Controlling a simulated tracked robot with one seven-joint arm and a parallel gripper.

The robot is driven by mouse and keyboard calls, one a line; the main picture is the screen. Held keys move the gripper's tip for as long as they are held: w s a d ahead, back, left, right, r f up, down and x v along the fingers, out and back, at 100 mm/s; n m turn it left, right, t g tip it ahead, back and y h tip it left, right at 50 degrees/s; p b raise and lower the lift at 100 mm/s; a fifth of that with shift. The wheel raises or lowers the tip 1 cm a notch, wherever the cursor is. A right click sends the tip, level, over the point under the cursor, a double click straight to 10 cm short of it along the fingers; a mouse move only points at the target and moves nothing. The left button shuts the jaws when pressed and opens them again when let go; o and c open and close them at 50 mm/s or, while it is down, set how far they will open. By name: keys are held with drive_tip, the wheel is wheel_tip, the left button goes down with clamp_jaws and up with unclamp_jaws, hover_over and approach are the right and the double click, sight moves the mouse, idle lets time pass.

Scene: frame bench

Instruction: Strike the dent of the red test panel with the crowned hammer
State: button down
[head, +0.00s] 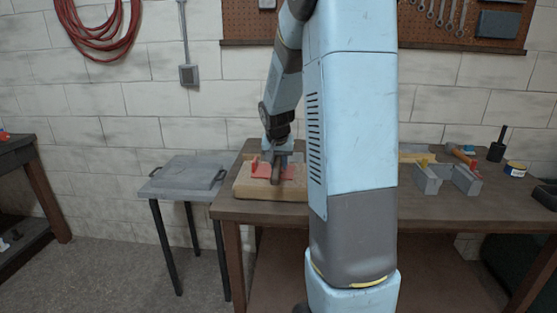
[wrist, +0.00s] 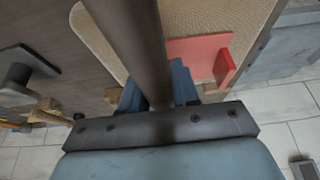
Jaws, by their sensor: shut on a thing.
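The red test panel (head: 262,170) lies on a tan padded block at the left end of the workbench. In the wrist view the panel (wrist: 200,55) shows as a red plate with a raised edge, right of the held tool. My gripper (head: 275,155) is over the block, its blue fingers (wrist: 157,92) shut on a dark grey rod-like tool (wrist: 138,42), which seems to be the crowned hammer. The tool hides part of the panel and block. Its striking face is not clear, and I cannot tell whether it touches the panel. The dent cannot be made out.
The tan block (head: 243,190) sits near the workbench's (head: 420,211) left edge. A grey-topped stand (head: 180,177) is to its left. At the right are grey metal blocks (head: 428,179), an orange-handled tool (head: 462,155), a black-handled tool (head: 497,150) and a tin (head: 515,169).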

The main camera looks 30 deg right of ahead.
wheel_tip(320, 180, down, 3)
drive_tip(key=shift+w+f, duration=0.1)
wheel_tip(320, 180, up, 8)
drive_tip(key=shift+f, duration=0.15)
drive_tip(key=shift+f, duration=0.1)
idle(0.5)
drive_tip(key=shift+f, duration=1.55)
wheel_tip(320, 180, down, 5)
drive_tip(key=shift+r, duration=0.15)
wheel_tip(320, 180, up, 8)
